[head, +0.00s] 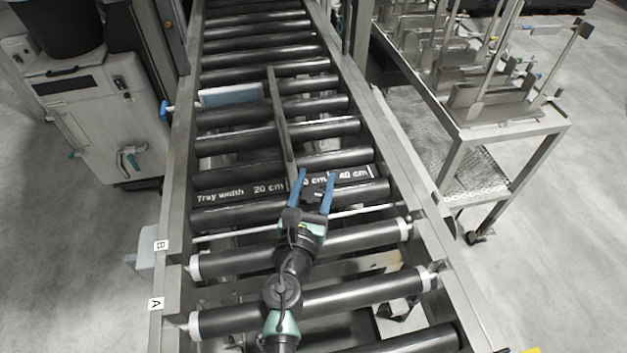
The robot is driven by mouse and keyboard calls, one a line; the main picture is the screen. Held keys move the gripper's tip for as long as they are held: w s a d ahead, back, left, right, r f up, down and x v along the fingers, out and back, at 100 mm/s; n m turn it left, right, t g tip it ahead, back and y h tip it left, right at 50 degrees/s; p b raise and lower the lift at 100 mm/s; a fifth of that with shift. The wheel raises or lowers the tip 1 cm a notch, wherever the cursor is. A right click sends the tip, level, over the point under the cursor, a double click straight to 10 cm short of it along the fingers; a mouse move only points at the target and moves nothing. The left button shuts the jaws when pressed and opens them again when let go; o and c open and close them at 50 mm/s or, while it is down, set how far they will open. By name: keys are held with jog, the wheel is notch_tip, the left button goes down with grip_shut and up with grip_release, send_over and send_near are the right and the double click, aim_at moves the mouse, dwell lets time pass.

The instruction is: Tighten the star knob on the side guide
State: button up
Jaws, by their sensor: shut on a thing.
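The side guide (281,125) is a thin metal bar standing lengthwise over the black rollers. My gripper (317,174) is at the guide's near end, its two blue fingers pointing up the conveyor. The fingers are shut on a small dark thing between them, which looks like the star knob (314,194). The knob's shape is partly hidden by the fingers. A roller with the white print "Tray width 20 cm ... 40 cm" (235,191) lies just beyond; my fingers cover part of the print.
Metal rails flank the conveyor, with labels A (156,304) and B (162,245) on the left one. A metal rack table (510,127) stands right, a white machine (95,120) left.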

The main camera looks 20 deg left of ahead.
jog(key=m+h, duration=0.2)
jog(key=h, duration=0.2)
jog(key=shift+d+m, duration=0.25)
jog(key=shift+m, duration=0.15)
jog(key=m+h, duration=0.1)
jog(key=h, duration=0.1)
jog(key=m+h+b, duration=0.1)
jog(key=h, duration=0.1)
jog(key=m+g+h, duration=0.1)
jog(key=h, duration=0.1)
jog(key=shift+d+m+b, duration=0.3)
jog(key=shift+d, duration=0.1)
jog(key=m+g+h+b, duration=0.1)
jog(key=h, duration=0.1)
jog(key=m+g+h+b, duration=0.1)
jog(key=m+h, duration=0.1)
jog(key=d+m+g+h+b, duration=0.1)
jog(key=shift+s+f+g+h+b, duration=0.15)
jog(key=shift+s+g+h+b, duration=0.2)
jog(key=shift+g+h, duration=0.05)
jog(key=m+g, duration=0.1)
jog(key=h+b, duration=0.1)
jog(key=m+g+h+b, duration=0.1)
jog(key=shift+s+d+m+g, duration=0.25)
jog(key=shift+d+m+g, duration=0.05)
jog(key=shift+d, duration=0.05)
jog(key=shift+g+b, duration=0.3)
jog(key=shift+b, duration=0.05)
jog(key=o, duration=1.4)
jog(key=shift+c, duration=0.2)
